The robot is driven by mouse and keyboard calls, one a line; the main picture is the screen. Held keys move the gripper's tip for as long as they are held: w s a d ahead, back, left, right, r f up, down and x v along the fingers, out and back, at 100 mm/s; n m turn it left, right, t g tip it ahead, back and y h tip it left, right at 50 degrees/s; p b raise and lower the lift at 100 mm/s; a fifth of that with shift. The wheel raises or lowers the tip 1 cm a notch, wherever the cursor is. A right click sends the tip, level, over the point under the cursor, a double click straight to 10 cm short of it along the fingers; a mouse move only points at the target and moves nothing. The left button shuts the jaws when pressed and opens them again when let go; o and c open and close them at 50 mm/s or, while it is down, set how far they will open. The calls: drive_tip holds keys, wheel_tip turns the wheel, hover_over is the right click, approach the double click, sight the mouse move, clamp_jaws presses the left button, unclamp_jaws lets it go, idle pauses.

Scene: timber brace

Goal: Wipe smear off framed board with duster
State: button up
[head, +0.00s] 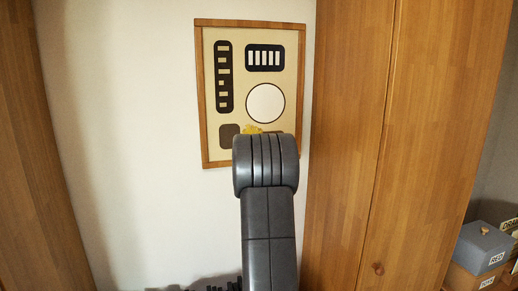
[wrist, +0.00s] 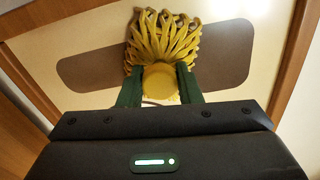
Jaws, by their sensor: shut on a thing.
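The framed board (head: 229,90) hangs on the white wall in a wooden frame, with dark panels and a white disc on a cream face. The yellow duster (wrist: 163,42) has looped strands that lie over a brown rounded patch (wrist: 217,57) low on the board. A bit of the duster (head: 252,128) shows above my arm in the head view. My gripper (wrist: 160,88) is shut on the duster's round yellow handle end, one dark green finger on each side. My arm hides the board's lower right in the head view. I cannot tell which mark is the smear.
Tall wooden panels (head: 350,140) stand close to the right of the board. Another wooden panel (head: 30,150) is at the far left. A grey box labelled RED (head: 484,247) and other labelled boxes sit at the lower right. Bare wall lies left of the board.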

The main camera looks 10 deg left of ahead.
drive_tip(key=a+b, duration=0.1)
drive_tip(key=s+a+b, duration=0.1)
drive_tip(key=a, duration=0.1)
drive_tip(key=shift+s+a+b, duration=0.3)
drive_tip(key=shift+a+b, duration=0.05)
drive_tip(key=shift+b, duration=0.05)
drive_tip(key=b+v, duration=0.1)
drive_tip(key=v, duration=0.5)
idle(0.4)
drive_tip(key=shift+s+d, duration=0.1)
drive_tip(key=v, duration=0.2)
drive_tip(key=shift+s+d, duration=0.15)
drive_tip(key=shift+s, duration=0.2)
idle(0.6)
